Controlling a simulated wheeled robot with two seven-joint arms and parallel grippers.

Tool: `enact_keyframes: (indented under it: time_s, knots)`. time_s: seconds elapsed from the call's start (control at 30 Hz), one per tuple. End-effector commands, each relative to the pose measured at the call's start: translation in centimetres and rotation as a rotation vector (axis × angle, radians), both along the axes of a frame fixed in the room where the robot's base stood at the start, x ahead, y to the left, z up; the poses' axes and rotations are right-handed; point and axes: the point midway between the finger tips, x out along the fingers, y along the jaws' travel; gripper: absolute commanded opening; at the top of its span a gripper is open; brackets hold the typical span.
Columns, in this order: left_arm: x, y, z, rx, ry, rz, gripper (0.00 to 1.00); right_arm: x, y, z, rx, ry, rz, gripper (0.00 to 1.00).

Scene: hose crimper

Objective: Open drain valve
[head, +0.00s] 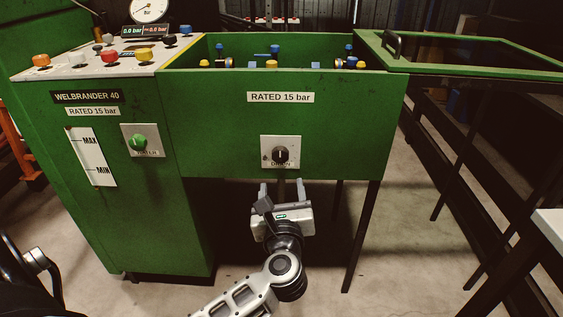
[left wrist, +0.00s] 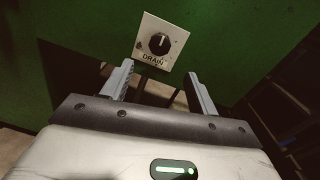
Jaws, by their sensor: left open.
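The drain valve is a black round knob (head: 280,155) on a pale square plate, low on the front of the green tank (head: 340,125). In the left wrist view the knob (left wrist: 159,43) sits above the word DRAIN, with its light mark pointing roughly up. My left gripper (head: 282,187) is just below the plate in the head view, fingers pointing at the tank. In the left wrist view its two fingers (left wrist: 157,82) are spread apart with nothing between them, and the knob lies beyond their tips. They do not touch the knob. My right gripper is not seen.
A green WATER knob (head: 138,142) is on the left cabinet, beside a MAX/MIN level strip (head: 91,157). A control panel with coloured buttons (head: 110,58) and a gauge (head: 149,9) are above. The lid (head: 470,62) with its handle extends right. Space under the tank is open between legs.

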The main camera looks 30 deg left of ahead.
Motion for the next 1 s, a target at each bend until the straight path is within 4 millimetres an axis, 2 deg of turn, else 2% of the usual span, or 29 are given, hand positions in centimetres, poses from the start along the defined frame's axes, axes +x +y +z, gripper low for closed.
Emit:
enact_keyframes:
  time_s: [0.1, 0.3, 0.5, 0.67, 0.93, 0.97, 1.0]
  knots:
    - [2.3, 1.7, 0.1, 0.006, -0.003, 0.002, 0.59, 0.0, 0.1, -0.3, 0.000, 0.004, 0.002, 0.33]
    - [5.7, 4.0, 0.0, 0.007, -0.001, 0.002, 0.59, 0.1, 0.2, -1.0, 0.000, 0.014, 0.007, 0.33]
    - [8.1, 5.6, 0.0, 0.004, -0.001, 0.000, 0.59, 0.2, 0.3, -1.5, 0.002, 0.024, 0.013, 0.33]
    - [8.8, 6.1, 0.0, 0.002, 0.001, 0.000, 0.59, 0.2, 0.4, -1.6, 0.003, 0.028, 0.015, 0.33]
    - [8.9, 6.2, 0.0, 0.002, 0.001, 0.000, 0.59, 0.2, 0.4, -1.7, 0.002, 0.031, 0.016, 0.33]
    - [8.9, 6.2, 0.0, 0.002, 0.001, 0.000, 0.56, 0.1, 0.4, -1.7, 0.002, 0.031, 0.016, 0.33]
    - [8.9, 6.2, 0.0, 0.002, 0.001, 0.000, 0.45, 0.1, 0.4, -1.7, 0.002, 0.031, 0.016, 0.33]
